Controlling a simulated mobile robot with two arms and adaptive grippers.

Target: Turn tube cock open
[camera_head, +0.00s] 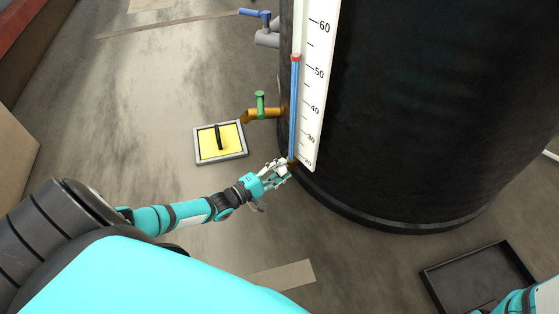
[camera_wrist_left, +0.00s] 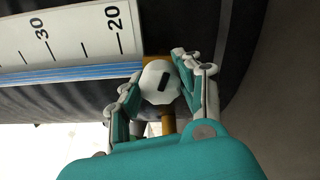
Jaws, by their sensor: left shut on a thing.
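The tube cock shows in the left wrist view as a white rounded knob (camera_wrist_left: 158,84) with a black slot-like mark. It sits at the foot of the blue sight tube (camera_head: 294,110), beside the scale board (camera_head: 321,80), near the 20 mark. My left gripper (camera_head: 283,168) is shut on the knob; its fingers (camera_wrist_left: 163,88) lie on either side of it. In the head view the fingers largely hide the knob. Brass-coloured fittings show around the knob in the wrist view. My right gripper is out of view; only part of my right arm shows at the lower right corner.
The large dark tank (camera_head: 430,100) stands right of the gripper. A brass tap with a green handle (camera_head: 260,104) and a blue-handled valve (camera_head: 256,14) stick out from it. A yellow framed hatch (camera_head: 207,140) and black tray (camera_head: 478,277) lie on the floor.

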